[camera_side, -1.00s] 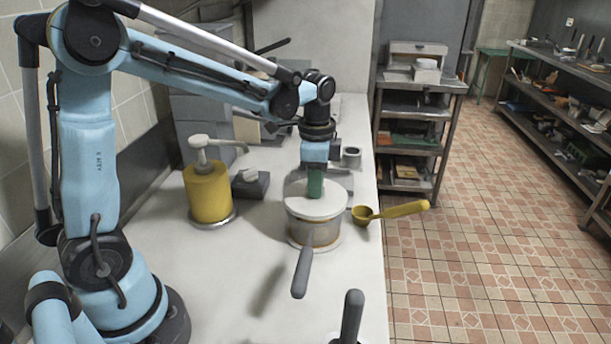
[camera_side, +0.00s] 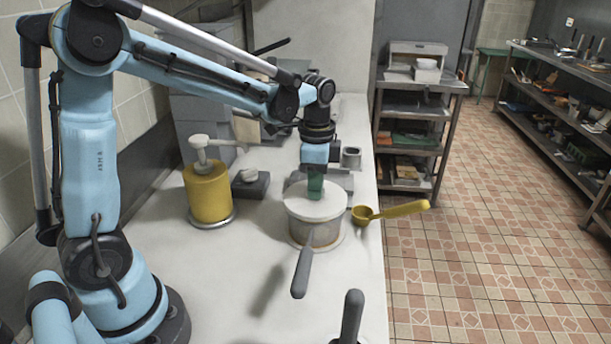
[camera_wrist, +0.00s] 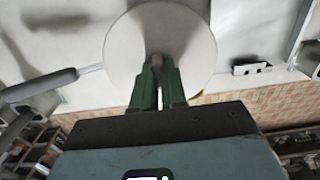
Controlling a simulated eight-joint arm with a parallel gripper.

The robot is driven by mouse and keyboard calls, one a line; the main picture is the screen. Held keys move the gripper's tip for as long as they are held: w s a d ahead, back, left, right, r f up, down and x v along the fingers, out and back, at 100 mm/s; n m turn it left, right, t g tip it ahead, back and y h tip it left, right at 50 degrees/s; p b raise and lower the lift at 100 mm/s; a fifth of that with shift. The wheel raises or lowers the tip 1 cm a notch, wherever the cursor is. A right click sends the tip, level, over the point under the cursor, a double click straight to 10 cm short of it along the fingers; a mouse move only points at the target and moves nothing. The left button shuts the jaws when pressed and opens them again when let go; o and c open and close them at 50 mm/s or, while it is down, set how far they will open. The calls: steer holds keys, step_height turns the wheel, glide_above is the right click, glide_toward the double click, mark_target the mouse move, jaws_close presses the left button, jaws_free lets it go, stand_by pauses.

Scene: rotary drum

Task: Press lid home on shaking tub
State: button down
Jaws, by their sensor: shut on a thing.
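The white round lid (camera_side: 330,207) lies flat across the top of the tub (camera_side: 314,234), which has a see-through, brownish wall. I cannot tell whether its rim is fully seated. A grey handle (camera_side: 302,272) sticks out toward the front from the tub's side. My gripper (camera_side: 315,194) points straight down at the middle of the lid. Its green fingers are shut on the lid's small knob, which shows between the fingertips in the wrist view (camera_wrist: 157,62). The lid (camera_wrist: 190,40) fills the upper middle of that view and hides the tub's opening.
A yellow pump bottle (camera_side: 208,193) stands on the left. A dark block (camera_side: 250,185) and a small metal cup (camera_side: 351,157) stand behind. Another dark handle (camera_side: 351,317) rises in front. The counter's front left is clear.

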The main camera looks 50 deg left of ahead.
steer(key=shift+f, duration=0.75)
steer(key=c, duration=1.1)
jaws_free()
step_height(320, 180, up, 12)
steer(key=shift+s, duration=0.1)
steer(key=s+d+f+n+t, duration=0.3)
steer(key=s+f+n+t, duration=0.3)
steer(key=s+n, duration=0.3)
steer(key=shift+s+d+f+t, duration=0.2)
steer(key=shift+s+t, duration=0.15)
steer(key=shift+t, duration=0.25)
